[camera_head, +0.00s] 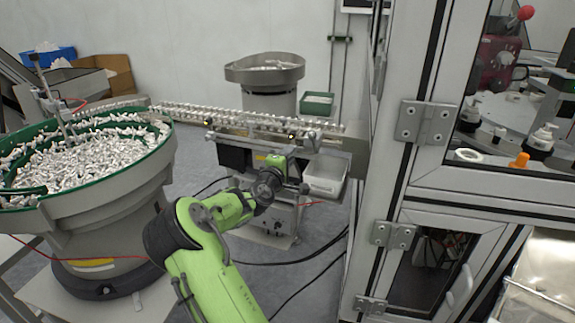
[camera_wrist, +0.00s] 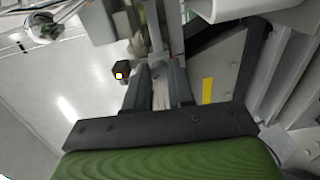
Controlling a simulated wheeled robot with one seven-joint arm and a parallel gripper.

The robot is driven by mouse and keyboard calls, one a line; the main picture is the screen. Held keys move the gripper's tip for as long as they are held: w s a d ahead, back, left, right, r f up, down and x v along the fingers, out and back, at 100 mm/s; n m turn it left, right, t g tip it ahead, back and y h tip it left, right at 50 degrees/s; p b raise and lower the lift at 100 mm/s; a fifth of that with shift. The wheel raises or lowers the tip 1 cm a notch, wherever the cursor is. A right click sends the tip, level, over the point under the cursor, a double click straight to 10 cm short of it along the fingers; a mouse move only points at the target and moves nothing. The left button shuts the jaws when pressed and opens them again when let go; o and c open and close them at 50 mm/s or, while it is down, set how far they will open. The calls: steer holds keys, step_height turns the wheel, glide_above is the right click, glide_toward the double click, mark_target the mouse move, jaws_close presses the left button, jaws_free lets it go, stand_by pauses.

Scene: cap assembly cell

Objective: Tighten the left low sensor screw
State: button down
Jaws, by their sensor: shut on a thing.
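My gripper (camera_wrist: 158,75) reaches in at the conveyor's sensor mount, its two dark fingers close together and shut on the sensor screw. The screw is mostly hidden between the fingertips. A small dark sensor (camera_wrist: 121,72) with a lit orange face is just left of the fingers in the wrist view. In the head view, my green gripper body (camera_head: 277,164) is at the front of the feeder conveyor (camera_head: 240,120), below its rail. Two small orange-lit sensors show on that rail, one at the left (camera_head: 207,122) and one further right (camera_head: 291,136).
A large bowl feeder (camera_head: 110,200) full of white parts stands at the left. A white bin (camera_head: 326,174) hangs right of my gripper, and the framed machine cabinet (camera_head: 400,170) stands beyond it. Another bowl feeder (camera_head: 265,72) is behind the conveyor. Cables lie on the floor.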

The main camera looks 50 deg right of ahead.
steer(key=shift+f+m+b, duration=0.1)
steer(key=shift+m+b, duration=2.95)
steer(key=shift+m, duration=0.25)
steer(key=c, duration=1)
jaws_free()
steer(key=shift+o, duration=0.2)
